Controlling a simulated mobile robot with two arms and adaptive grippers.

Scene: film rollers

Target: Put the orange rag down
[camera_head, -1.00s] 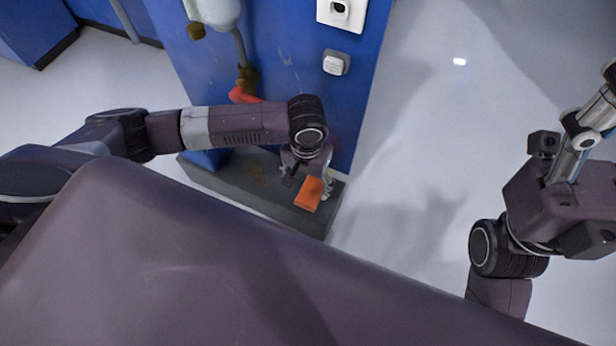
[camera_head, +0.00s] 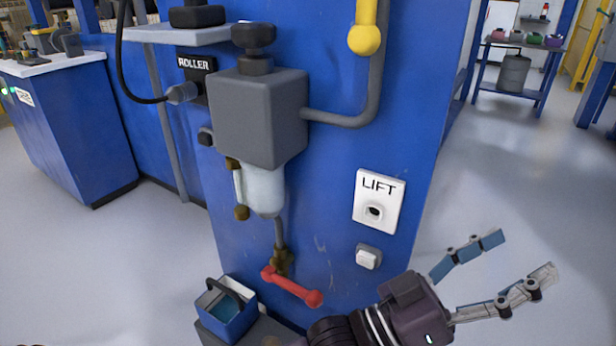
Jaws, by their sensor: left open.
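My left gripper (camera_head: 527,255) is at the lower right of the head view, in front of the blue cabinet's right side. Its two fingers are spread wide, point right, and hold nothing between them. I do not see the orange rag clearly. My forearm hides part of the plinth. My right gripper is out of view.
A blue open box (camera_head: 240,322) with a handle stands on the plinth. The blue cabinet (camera_head: 330,230) carries a red lever (camera_head: 292,287), a LIFT plate (camera_head: 379,201), a white switch (camera_head: 368,257) and a grey box (camera_head: 258,118). Floor (camera_head: 500,180) is clear at right.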

